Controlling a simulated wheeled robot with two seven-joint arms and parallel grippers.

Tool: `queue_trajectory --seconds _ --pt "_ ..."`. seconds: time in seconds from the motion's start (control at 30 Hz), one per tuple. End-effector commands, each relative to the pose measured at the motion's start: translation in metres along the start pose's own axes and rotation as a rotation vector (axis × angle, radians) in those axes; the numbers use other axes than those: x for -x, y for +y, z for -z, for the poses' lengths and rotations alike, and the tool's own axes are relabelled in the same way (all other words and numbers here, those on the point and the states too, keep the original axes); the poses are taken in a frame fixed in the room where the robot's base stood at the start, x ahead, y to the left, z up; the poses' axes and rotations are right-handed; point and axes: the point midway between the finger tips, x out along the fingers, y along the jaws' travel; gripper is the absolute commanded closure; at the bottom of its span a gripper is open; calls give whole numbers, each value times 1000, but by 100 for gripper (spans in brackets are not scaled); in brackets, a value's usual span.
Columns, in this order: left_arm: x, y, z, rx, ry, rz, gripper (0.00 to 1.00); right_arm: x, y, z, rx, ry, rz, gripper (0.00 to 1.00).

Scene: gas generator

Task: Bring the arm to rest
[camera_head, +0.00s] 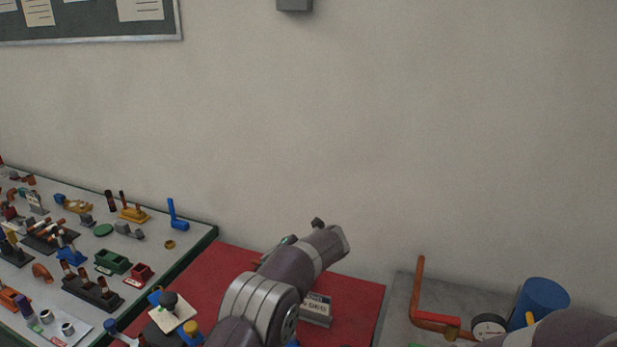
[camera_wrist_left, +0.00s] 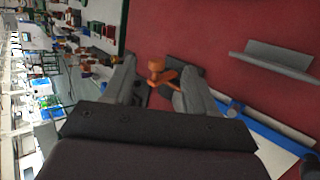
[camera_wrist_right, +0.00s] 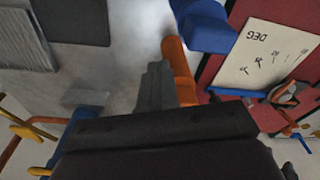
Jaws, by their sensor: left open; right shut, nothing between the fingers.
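My left arm (camera_head: 262,307) reaches over the red mat (camera_head: 216,265) in the head view; its fingers are not clear there. In the left wrist view, my left gripper (camera_wrist_left: 160,84) is open, with the fingers wide apart. An orange fitting (camera_wrist_left: 157,68) shows in the gap beyond the fingers, and I see no grip on it. My right arm (camera_head: 572,332) shows at the lower right of the head view. In the right wrist view, my right gripper (camera_wrist_right: 157,85) is shut and empty, in front of an orange pipe (camera_wrist_right: 178,60); whether they touch I cannot tell.
A table (camera_head: 200,242) with many small coloured parts stands at the left. A grey labelled block (camera_head: 316,309) lies on the mat. At the right are an orange bent pipe (camera_head: 418,290), a gauge (camera_head: 488,326) and a blue cylinder (camera_head: 543,298). The wall is close behind.

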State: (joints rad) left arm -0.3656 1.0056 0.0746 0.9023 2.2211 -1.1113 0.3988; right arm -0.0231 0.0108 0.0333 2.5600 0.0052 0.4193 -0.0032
Motion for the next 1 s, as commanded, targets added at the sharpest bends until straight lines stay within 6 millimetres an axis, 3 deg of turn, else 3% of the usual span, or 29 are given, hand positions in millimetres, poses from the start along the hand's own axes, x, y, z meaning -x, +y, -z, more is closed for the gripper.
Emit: queue_trajectory --seconds 0.07,0.17,0.27,0.37,0.5,0.7,0.8,0.9,1.0 --pt "-12 -7 -20 -212 -150 -62 43 0 0 0 0 0 0 100" --pt "-4 -19 -42 -627 -404 -143 43 0 0 0 0 0 0 100" --pt "15 -42 -33 -1077 -630 -157 43 0 0 0 0 0 0 100" --pt "37 -72 21 -1536 -823 -92 43 0 0 0 0 0 0 100" --pt "60 -92 130 -2017 -986 71 43 0 0 0 0 0 0 100" --pt "87 -79 281 -2463 -1085 321 43 0 0 0 0 0 0 100" --pt "98 -65 337 -2585 -1083 397 43 0 0 0 0 0 0 100" --pt "106 -49 364 -2603 -1049 375 43 0 0 0 0 0 0 100" --pt "108 -37 360 -2574 -1018 322 43 0 0 0 0 0 0 100"
